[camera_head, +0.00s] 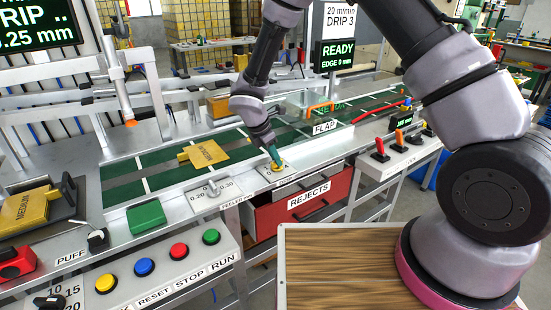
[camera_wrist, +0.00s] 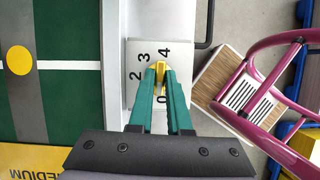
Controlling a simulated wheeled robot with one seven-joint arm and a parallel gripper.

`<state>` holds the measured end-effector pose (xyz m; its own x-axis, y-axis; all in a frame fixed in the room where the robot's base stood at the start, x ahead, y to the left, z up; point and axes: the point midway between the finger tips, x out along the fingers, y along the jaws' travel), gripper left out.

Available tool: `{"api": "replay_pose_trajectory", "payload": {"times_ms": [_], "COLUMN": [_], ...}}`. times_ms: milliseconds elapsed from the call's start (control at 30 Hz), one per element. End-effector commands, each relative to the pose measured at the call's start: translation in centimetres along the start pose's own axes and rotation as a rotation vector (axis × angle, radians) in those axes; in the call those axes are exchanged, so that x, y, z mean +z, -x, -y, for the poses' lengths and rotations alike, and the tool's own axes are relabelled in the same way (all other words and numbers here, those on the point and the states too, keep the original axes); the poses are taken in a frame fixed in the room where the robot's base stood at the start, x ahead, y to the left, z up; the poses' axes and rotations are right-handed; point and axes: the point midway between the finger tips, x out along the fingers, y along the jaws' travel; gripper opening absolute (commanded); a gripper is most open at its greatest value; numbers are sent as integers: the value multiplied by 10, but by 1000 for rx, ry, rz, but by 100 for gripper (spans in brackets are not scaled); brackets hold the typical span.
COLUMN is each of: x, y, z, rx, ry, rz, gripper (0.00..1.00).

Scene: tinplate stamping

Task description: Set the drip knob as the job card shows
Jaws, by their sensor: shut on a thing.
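The drip knob (camera_wrist: 160,66) is a small yellow knob on a pale dial plate (camera_wrist: 133,95) marked 0, 2, 3 and 4 in the wrist view. My gripper (camera_wrist: 160,70) has its green fingers shut on it. The fingers hide part of the knob and dial, and I cannot tell which number the knob points to. In the head view my gripper (camera_head: 277,163) is down at the dial plate (camera_head: 264,174) on the bench's front rail. The job card (camera_head: 341,15) above the bench reads "20 m/min" and "DRIP 3".
A green belt (camera_head: 165,178) carries a yellow MEDIUM piece (camera_head: 204,152) behind the dial. A second dial plate (camera_head: 213,196) lies to the left. The red REJECTS drawer (camera_head: 305,197) is below. A display (camera_head: 338,54) reads "READY, EDGE 0 mm".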

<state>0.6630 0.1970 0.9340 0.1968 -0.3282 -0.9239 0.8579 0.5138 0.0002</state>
Motion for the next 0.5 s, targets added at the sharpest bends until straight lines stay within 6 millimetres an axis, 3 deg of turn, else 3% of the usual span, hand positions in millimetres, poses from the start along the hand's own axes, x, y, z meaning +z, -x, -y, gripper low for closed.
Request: {"api": "replay_pose_trajectory", "payload": {"times_ms": [500], "x": [0], "y": [0], "z": [-4], "rx": [-186], "ry": [-452], "rz": [-1], "gripper": [0]}}
